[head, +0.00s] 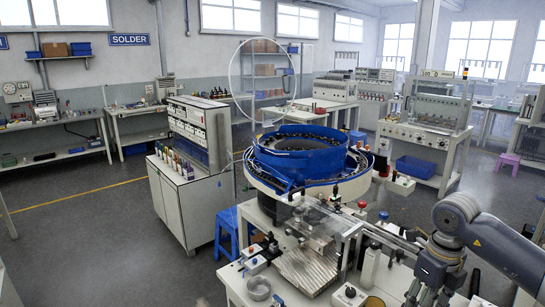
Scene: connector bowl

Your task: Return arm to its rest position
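My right arm comes in from the right edge, and its grey gripper (428,294) points down near the bottom of the head view, at the right of the bowl feeder's table. The lower part of the gripper is close to the picture's bottom edge, and I cannot tell whether its fingers are open or shut. No held object can be made out. My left arm and gripper are not in view. The blue connector bowl feeder (298,150) stands on its machine table (236,292) in the middle, apart from the gripper.
A small metal bowl (258,288) and a control box (350,296) with a dark knob sit on the table's front part. A blue stool (228,225) stands at its left. A white cabinet (190,205) is behind left. Open grey floor (110,245) lies further left.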

